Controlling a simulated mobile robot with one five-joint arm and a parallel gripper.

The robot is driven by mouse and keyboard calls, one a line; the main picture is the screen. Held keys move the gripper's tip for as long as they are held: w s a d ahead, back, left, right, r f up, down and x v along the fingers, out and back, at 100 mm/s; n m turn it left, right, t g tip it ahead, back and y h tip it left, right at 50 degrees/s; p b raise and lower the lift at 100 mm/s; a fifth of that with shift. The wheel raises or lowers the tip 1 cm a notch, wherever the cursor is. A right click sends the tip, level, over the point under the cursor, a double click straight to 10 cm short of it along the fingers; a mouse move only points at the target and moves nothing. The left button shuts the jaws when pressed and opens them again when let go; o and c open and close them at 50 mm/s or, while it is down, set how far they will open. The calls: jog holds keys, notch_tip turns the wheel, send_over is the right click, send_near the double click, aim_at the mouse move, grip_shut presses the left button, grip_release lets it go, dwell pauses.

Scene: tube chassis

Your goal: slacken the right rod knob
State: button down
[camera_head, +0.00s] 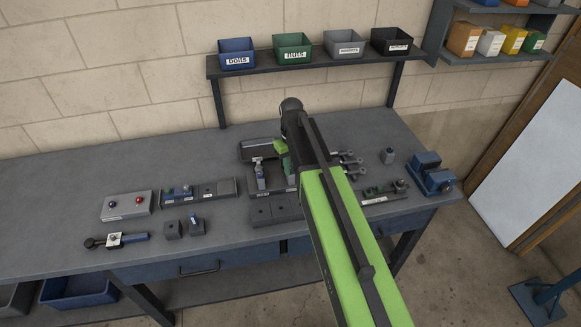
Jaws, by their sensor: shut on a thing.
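The tube chassis fixture (263,187) stands in the middle of the bench, a dark frame with upright parts. Its left upright (260,174) shows clear of my arm. My gripper (286,160) is over the fixture's right side, with a bright green part showing beside my arm. It is shut on what its place suggests is the right rod knob. The knob and the fingertips are mostly hidden behind my arm, so the exact contact does not show.
A dark block (276,210) lies in front of the fixture. A blue vise (431,174) stands right. Bins line the shelf (312,62) behind.

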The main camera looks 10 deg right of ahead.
jog(key=n, duration=0.4)
jog(key=shift+d+n, duration=0.1)
jog(key=shift+n, duration=2)
jog(key=c, duration=1.3)
grip_release()
jog(key=shift+w, duration=0.1)
jog(key=shift+o, duration=0.2)
